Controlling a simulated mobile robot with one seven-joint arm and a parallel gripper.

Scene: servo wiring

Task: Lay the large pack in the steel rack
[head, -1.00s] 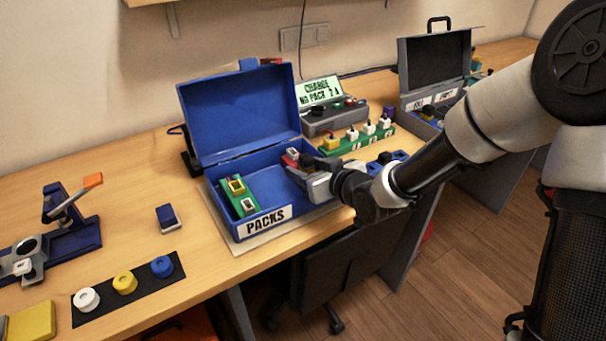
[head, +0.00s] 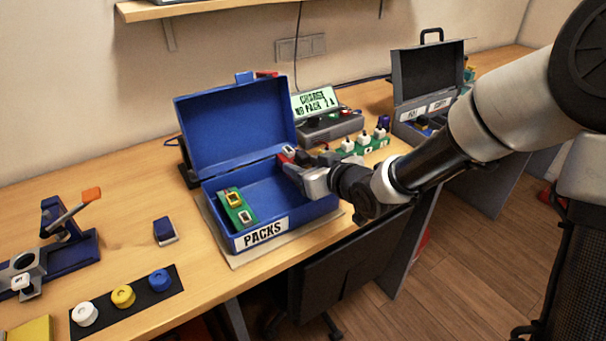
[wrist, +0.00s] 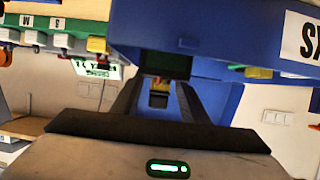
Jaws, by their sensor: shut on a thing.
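My gripper (head: 292,162) is over the right part of the open blue box (head: 262,233) marked PACKS. It is shut on a pack (head: 287,151), a small piece with a pale top mostly hidden by red-marked fingers. In the wrist view, the fingers (wrist: 158,100) close around a dark piece with a yellow part (wrist: 159,84); its size is hard to judge. A green piece (head: 235,208) with yellow and white blocks lies in the left of the box. I cannot pick out a steel rack for certain.
The box's raised lid (head: 232,125) stands behind my gripper. A grey charger (head: 332,127) and a green board (head: 365,146) lie right of it, then an open grey case (head: 428,85). A clamp fixture (head: 68,250) and coloured knobs (head: 123,296) are at left.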

